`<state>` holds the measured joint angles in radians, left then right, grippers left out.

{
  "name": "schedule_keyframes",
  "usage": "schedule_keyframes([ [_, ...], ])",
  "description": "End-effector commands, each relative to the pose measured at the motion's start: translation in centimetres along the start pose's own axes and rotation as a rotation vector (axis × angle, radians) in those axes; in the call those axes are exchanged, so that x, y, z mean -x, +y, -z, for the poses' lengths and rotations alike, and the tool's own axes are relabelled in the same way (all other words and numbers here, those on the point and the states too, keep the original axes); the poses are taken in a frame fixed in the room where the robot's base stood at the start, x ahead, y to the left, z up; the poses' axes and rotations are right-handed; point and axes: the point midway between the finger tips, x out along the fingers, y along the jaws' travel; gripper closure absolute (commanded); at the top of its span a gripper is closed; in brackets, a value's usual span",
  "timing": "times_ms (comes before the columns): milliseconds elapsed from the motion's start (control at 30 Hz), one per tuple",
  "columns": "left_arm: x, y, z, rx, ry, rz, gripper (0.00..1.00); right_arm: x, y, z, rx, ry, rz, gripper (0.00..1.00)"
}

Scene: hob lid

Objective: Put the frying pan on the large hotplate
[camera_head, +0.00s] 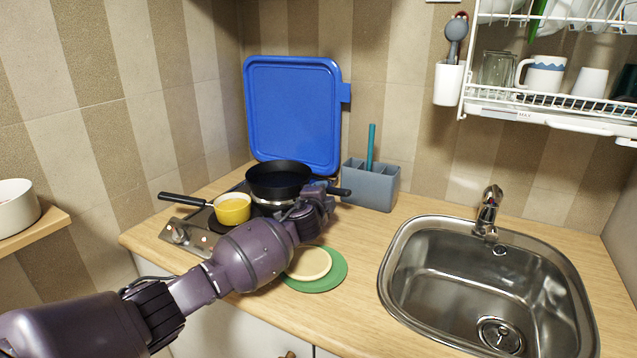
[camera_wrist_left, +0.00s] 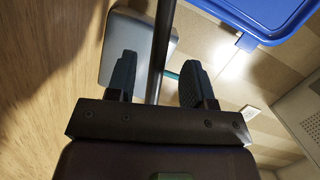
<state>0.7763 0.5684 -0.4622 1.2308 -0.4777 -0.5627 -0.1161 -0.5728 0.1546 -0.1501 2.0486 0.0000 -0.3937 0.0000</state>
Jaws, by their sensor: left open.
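The black frying pan (camera_head: 278,176) is at the back of the hob (camera_head: 180,233), with a silvery surface showing below it. Its handle (camera_head: 341,191) points right. My left gripper (camera_head: 326,192) is at this handle. In the left wrist view, a dark bar, apparently the handle (camera_wrist_left: 160,50), passes between the two spread fingers of the gripper (camera_wrist_left: 157,82). I see a gap on the right finger's side; contact on the left is unclear. A yellow saucepan (camera_head: 232,209) stands on the front of the hob, its black handle pointing left. The hotplates are mostly hidden. My right gripper is not in view.
A blue board (camera_head: 293,112), apparently the hob lid, stands upright behind the hob. A grey utensil holder (camera_head: 371,186) stands right of the pan handle. A green disc (camera_head: 328,275) with a beige disc lies in front. The sink (camera_head: 480,270) is at the right.

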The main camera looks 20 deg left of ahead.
Motion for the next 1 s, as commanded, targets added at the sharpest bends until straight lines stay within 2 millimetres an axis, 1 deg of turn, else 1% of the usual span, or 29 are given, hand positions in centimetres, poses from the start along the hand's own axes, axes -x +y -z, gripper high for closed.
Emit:
schedule_keyframes([
  [33,1.0,-0.5,0.1,0.001,0.002,0.004,0.52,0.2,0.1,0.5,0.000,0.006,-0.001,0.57],
  [100,2.2,-0.5,0.1,0.000,0.002,0.004,0.52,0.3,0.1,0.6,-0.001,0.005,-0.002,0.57],
  [300,5.3,-0.4,0.0,0.000,0.001,0.004,0.52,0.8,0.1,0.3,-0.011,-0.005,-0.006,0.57],
  [500,7.4,-0.3,0.0,-0.001,0.000,0.003,0.52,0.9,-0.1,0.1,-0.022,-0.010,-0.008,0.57],
  [700,8.1,-0.2,0.0,-0.002,0.001,0.003,0.52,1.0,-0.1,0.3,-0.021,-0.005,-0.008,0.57],
  [1000,8.1,-0.2,0.0,-0.002,0.000,0.003,0.52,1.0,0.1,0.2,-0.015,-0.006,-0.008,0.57],
])
